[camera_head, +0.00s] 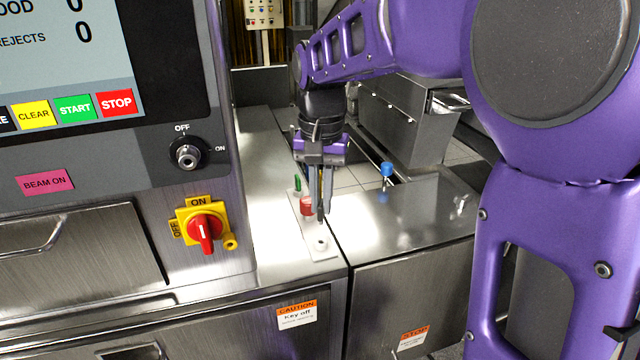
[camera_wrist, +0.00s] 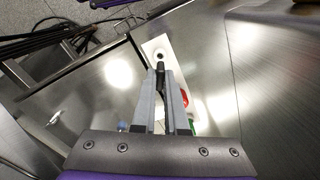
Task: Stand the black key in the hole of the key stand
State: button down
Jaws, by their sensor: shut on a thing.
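The key stand (camera_head: 325,251) is a narrow white plate on the steel counter, with a small dark-ringed hole near its front end. It also shows in the wrist view (camera_wrist: 152,45), with the hole just beyond my fingertips. My gripper (camera_head: 321,205) points down over the stand and is shut on the black key (camera_head: 320,214). The key's dark tip shows between the fingers in the wrist view (camera_wrist: 160,68). In the head view the key is above and slightly behind the hole, apart from it. The rest of the key is hidden by the fingers.
A blue-topped knob (camera_head: 386,170) is on the counter to the right. The control panel with a red switch (camera_head: 205,230) rises at left.

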aim_at(321, 224)
jog(key=shift+f+b, duration=0.7)
jog(key=shift+f, duration=0.85)
jog(key=shift+p, duration=0.6)
dwell(0.4)
jog(key=shift+f+b, duration=0.9)
jog(key=shift+f, duration=0.4)
jog(key=c, duration=0.9)
grip_release()
jog(key=shift+o, duration=0.2)
notch_tip(321, 224, up, 18)
jog(key=p, duration=0.3)
jog(key=shift+f+p, duration=0.25)
jog(key=shift+p, duration=0.1)
